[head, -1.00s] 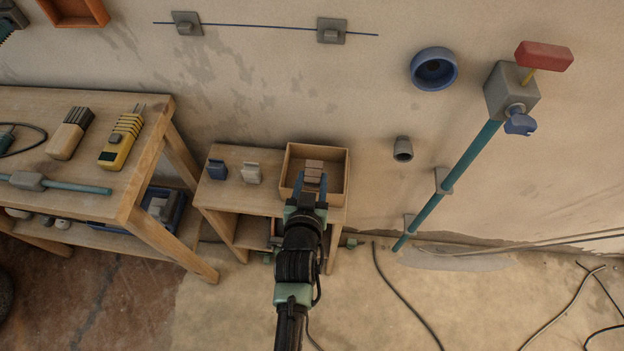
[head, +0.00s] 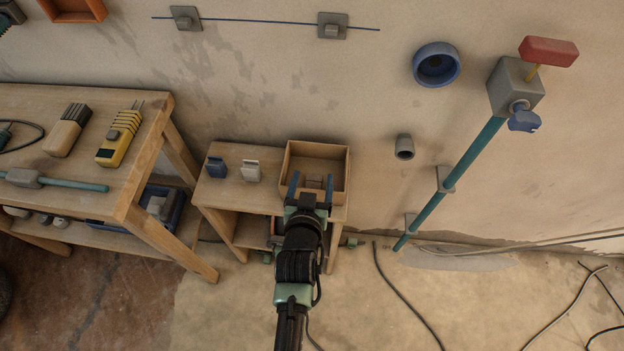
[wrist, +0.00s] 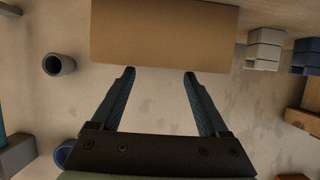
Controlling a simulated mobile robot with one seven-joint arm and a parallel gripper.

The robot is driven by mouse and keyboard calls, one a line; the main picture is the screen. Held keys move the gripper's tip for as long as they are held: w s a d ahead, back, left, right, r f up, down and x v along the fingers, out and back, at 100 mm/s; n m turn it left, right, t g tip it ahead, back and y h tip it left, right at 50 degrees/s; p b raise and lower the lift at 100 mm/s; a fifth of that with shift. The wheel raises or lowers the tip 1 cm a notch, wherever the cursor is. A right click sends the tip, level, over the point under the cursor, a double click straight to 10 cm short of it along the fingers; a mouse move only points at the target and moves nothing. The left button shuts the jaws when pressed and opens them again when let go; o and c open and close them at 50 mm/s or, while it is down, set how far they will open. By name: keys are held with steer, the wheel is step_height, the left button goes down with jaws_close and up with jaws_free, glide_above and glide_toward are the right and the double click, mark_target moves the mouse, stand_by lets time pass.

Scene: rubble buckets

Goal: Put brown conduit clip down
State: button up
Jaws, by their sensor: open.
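My gripper (head: 311,181) is open, its two blue fingers spread at the near side of the open wooden box (head: 340,163). In the wrist view the fingers (wrist: 160,74) are apart with nothing between them, and a brown face, seemingly the box (wrist: 165,35), fills the top middle. The brown conduit clip is hard to make out: a faint brown shape (head: 313,184) shows low in the box between the fingers and may be it. The wrist view does not show the clip.
A blue clip (head: 216,168) and a white clip (head: 250,171) stand left of the box on the small wooden table (head: 245,200). The larger workbench (head: 140,190) stands further left. A teal pipe (head: 450,185) runs up the wall at right. Cables lie on the floor.

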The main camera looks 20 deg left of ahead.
steer(key=shift+r+p, duration=0.45)
steer(key=shift+r, duration=0.05)
steer(key=p+v, duration=0.2)
steer(key=v, duration=1)
steer(key=shift+r, duration=0.15)
steer(key=w+d+r+m+t, duration=0.15)
steer(key=w+r, duration=0.35)
steer(key=r, duration=0.6)
steer(key=w+d+r+t+h, duration=0.1)
steer(key=w+d+r+t, duration=0.2)
steer(key=r, duration=0.8)
steer(key=w+r+t, duration=0.3)
steer(key=w+r, duration=0.3)
steer(key=r, duration=0.5)
steer(key=s+d+r+t+h, duration=0.1)
steer(key=s+r, duration=0.3)
steer(key=r, duration=0.6)
steer(key=s+d+r+m+t+h, duration=0.1)
steer(key=s+d+r+t, duration=0.2)
steer(key=r, duration=0.7)
steer(key=s+d+r+t, duration=0.3)
steer(key=s+r, duration=0.2)
steer(key=r, duration=0.6)
steer(key=shift+d+m+h, duration=0.25)
steer(key=shift+m+h, duration=0.1)
steer(key=shift+h, duration=0.05)
steer(key=shift+r, duration=0.1)
